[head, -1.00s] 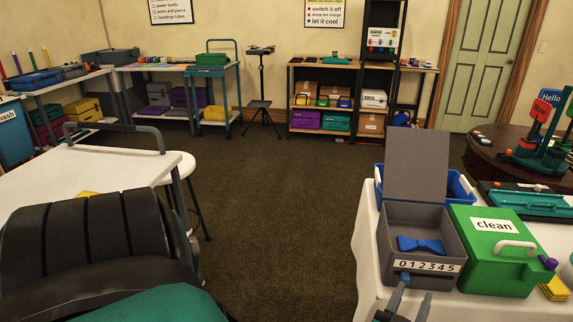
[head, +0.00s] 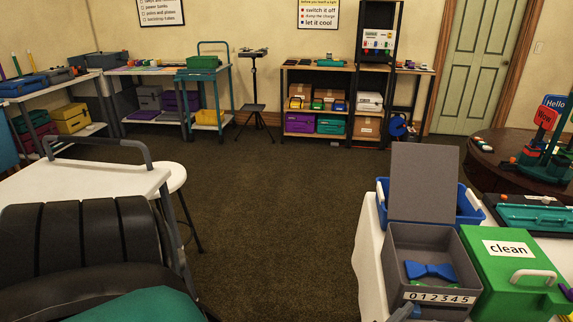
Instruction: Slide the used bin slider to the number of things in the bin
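The used bin is a grey box (head: 388,262) on the white-covered table at the lower right, its lid (head: 424,182) standing open. A blue bow tie (head: 430,270) lies inside; a small greenish patch shows beside it, too small to identify. The bin's near and lower inside is partly hidden by its front wall. A number strip (head: 441,297) reading 0 to 5 runs along the front. The slider below the strip is near the low-number end, and its exact setting is unclear. My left gripper is out of view.
A green box (head: 497,262) labelled clean stands right against the used bin. A blue tray (head: 468,205) is behind it, and a teal case (head: 530,215) lies farther right. A white table (head: 100,185) and stool (head: 172,178) stand left; the floor between is clear.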

